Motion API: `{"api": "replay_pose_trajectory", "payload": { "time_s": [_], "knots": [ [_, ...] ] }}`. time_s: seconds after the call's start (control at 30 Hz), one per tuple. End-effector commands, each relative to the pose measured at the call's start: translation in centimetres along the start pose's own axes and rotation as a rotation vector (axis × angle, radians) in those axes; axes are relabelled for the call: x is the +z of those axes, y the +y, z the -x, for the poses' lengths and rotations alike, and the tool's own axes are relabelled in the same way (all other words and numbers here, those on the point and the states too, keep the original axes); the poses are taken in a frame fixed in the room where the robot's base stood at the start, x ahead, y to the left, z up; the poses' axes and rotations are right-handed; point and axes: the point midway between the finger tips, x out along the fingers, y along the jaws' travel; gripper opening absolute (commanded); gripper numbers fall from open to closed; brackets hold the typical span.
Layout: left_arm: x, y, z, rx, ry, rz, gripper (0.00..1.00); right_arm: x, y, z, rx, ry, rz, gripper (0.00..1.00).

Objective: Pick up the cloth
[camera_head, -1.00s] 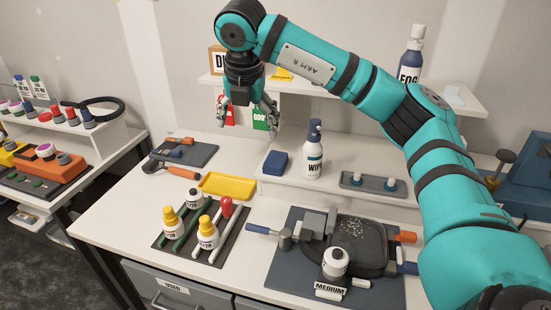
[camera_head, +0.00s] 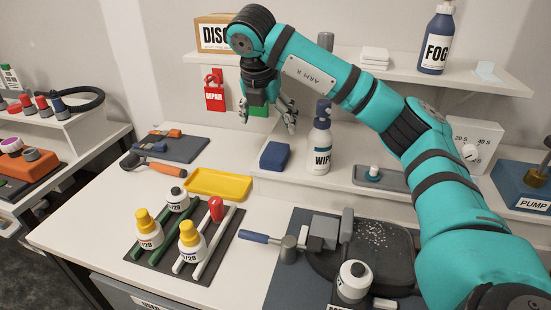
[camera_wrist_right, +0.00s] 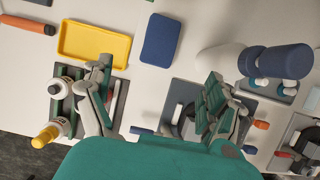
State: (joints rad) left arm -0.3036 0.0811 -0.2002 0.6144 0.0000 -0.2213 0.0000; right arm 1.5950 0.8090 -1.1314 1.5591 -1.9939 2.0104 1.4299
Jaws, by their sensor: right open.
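The cloth (camera_head: 274,156) is a small dark blue folded pad lying flat on the white bench, by the low white step. In the right wrist view, the cloth (camera_wrist_right: 162,40) lies beyond the fingertips, between the yellow tray and the spray bottle. My right gripper (camera_head: 268,115) hangs above and behind the cloth in the head view. Its two fingers (camera_wrist_right: 158,78) are spread apart with nothing between them, and it does not touch the cloth. My left gripper is not in view.
A white WIPE bottle (camera_head: 319,145) with a blue top stands just right of the cloth. A yellow tray (camera_head: 218,184) lies to its left. A rack with yellow-capped bottles (camera_head: 190,241) stands in front. A shelf (camera_head: 440,77) hangs above, holding a FOG bottle (camera_head: 437,40).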

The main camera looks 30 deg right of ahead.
Motion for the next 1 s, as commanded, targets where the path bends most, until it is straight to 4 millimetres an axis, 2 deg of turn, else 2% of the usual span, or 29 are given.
{"api": "replay_pose_trajectory", "payload": {
  "time_s": [0.03, 0.1, 0.3, 0.57, 0.73, 0.83, 1.0],
  "knots": [
    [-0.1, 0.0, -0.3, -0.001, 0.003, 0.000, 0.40, -0.2, 0.0, -1.5, -0.003, 0.005, 0.000, 0.89],
    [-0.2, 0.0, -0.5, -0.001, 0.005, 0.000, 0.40, -0.2, 0.0, -3.0, -0.003, 0.006, 0.001, 0.89],
    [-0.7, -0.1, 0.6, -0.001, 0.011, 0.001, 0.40, 0.0, 0.0, -6.2, -0.002, 0.002, 0.000, 0.89],
    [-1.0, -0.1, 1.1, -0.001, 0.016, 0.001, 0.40, 0.0, 0.0, -8.1, -0.002, 0.001, -0.001, 0.89],
    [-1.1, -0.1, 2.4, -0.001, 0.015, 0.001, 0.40, -0.1, 0.0, -10.5, -0.003, 0.002, 0.001, 0.89],
    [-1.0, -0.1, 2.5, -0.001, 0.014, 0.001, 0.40, -0.1, 0.0, -11.9, -0.003, 0.001, 0.000, 0.89],
    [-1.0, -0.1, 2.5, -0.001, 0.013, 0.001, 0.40, -0.2, 0.1, -12.7, 0.001, 0.000, 0.000, 0.89]
  ]
}}
